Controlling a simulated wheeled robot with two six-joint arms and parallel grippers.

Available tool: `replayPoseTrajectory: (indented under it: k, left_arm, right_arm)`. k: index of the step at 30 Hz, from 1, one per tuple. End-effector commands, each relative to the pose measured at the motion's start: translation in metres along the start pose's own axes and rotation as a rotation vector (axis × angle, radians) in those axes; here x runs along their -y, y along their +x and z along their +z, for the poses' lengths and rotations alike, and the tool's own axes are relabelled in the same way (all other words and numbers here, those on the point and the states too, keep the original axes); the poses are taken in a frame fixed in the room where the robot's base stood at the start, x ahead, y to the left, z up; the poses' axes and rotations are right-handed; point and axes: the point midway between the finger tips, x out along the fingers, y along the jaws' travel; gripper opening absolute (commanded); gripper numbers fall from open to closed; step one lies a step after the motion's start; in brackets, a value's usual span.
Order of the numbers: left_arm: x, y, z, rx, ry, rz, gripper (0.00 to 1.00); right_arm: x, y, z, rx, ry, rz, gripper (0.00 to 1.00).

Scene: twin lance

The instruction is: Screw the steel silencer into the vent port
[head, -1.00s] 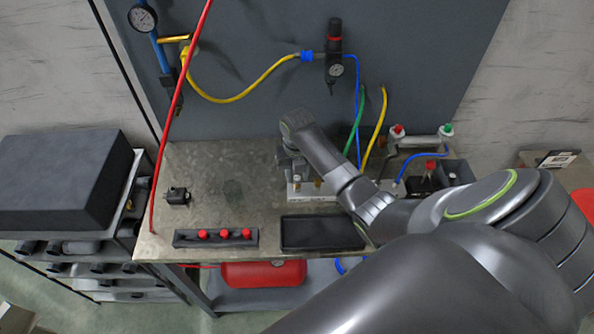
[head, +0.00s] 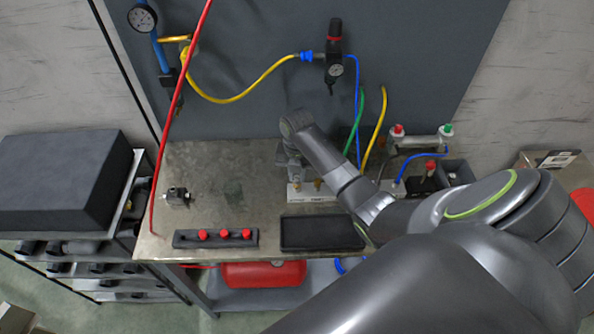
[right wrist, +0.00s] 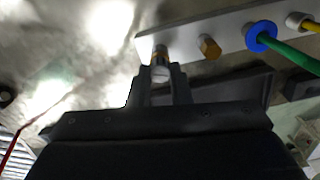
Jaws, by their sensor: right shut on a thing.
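The steel silencer (right wrist: 160,73) is a short silvery cylinder between the fingertips of my right gripper (right wrist: 161,86) in the right wrist view. A brass part shows at its end, against the left end of the white manifold (right wrist: 192,36). The vent port itself is hidden there, so I cannot tell how deep the thread sits. In the head view my right gripper (head: 294,176) is over the left end of the manifold (head: 310,196), shut on the silencer. My left gripper is not in view.
A brass hex fitting (right wrist: 209,47), a blue-collared green hose (right wrist: 285,50) and a yellow hose sit along the manifold. In front are a black tray (head: 322,246) and a rack with red caps (head: 214,244). A small dark device (head: 177,196) lies left on the bench.

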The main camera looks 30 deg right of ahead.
Motion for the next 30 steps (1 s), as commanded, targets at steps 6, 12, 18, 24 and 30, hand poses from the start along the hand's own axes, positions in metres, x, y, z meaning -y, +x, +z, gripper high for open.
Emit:
replayPoseTrajectory:
  k: [6,12,18,24,30]
  left_arm:
    - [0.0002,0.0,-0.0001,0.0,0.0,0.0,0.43]
    - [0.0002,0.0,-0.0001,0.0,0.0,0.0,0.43]
    - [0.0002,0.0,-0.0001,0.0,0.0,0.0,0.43]
    - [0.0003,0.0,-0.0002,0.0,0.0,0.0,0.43]
    - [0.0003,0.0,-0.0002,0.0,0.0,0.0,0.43]
  right_arm:
    - [-0.0001,0.0001,0.0001,0.0,0.25,0.0,0.0]
    - [-0.0002,0.0002,0.0001,0.0,0.481,0.0,0.0]
    - [-0.0002,0.0003,0.0001,0.0,0.712,0.0,0.0]
    - [-0.0002,0.0004,0.0001,0.0,0.942,0.0,0.0]
    - [-0.0003,0.0006,0.0002,0.0,1.173,0.0,0.0]
